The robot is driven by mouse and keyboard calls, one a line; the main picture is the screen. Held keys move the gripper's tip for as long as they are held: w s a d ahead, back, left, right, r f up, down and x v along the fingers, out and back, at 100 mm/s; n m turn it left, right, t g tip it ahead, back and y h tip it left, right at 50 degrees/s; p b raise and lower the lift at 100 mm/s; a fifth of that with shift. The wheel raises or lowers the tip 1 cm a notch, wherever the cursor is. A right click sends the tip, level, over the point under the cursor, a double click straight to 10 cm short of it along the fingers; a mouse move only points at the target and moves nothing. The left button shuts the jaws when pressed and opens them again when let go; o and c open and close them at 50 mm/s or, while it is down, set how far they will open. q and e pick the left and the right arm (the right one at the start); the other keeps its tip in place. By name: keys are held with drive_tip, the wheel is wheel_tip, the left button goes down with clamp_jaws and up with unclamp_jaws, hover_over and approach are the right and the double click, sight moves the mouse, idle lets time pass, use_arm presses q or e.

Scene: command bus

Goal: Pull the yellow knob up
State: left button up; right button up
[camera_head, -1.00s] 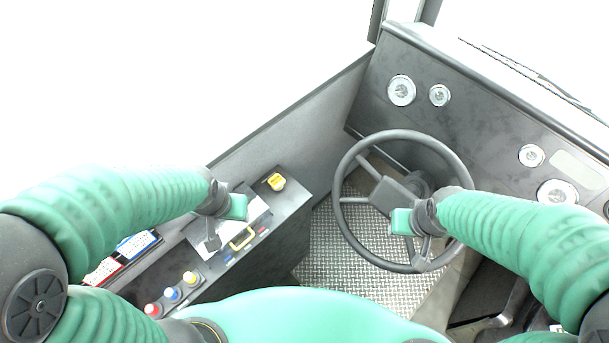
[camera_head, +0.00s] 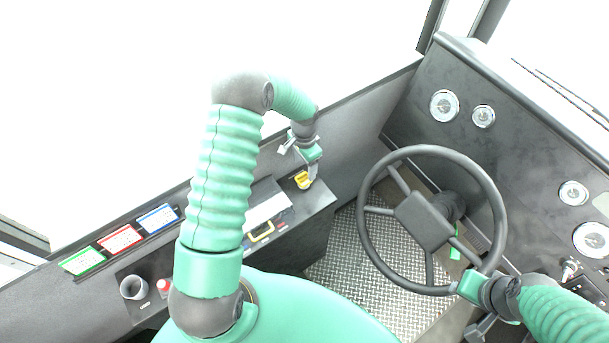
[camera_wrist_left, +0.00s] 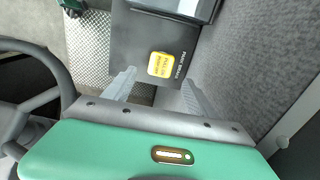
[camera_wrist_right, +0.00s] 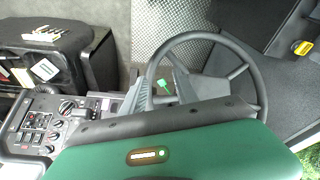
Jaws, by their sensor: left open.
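The yellow knob (camera_head: 302,179) sits on the far end of the dark side console, just under my left gripper (camera_head: 304,163) in the head view. In the left wrist view the knob (camera_wrist_left: 161,65) is a yellow square with lettering, beyond and between the two fingers. My left gripper (camera_wrist_left: 157,90) is open and empty, pointing down at the knob; whether it touches cannot be told. My right gripper (camera_head: 462,272) is by the lower rim of the steering wheel. In the right wrist view its fingers (camera_wrist_right: 163,88) stand apart with nothing gripped between them.
The steering wheel (camera_head: 362,215) stands right of the console, close to my right gripper. A yellow handle (camera_head: 261,232) and a red button (camera_head: 163,286) are on the console nearer me. The side wall (camera_head: 345,125) runs behind the knob. The patterned metal floor (camera_head: 345,250) is clear.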

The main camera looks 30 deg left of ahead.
sight(304, 178)
use_arm(q)
drive_tip(key=f, duration=0.6)
drive_tip(key=shift+a+f, duration=0.2)
drive_tip(key=shift+f, duration=0.2)
drive_tip(key=shift+c, duration=0.4)
drive_tip(key=shift+r, duration=0.1)
clamp_jaws()
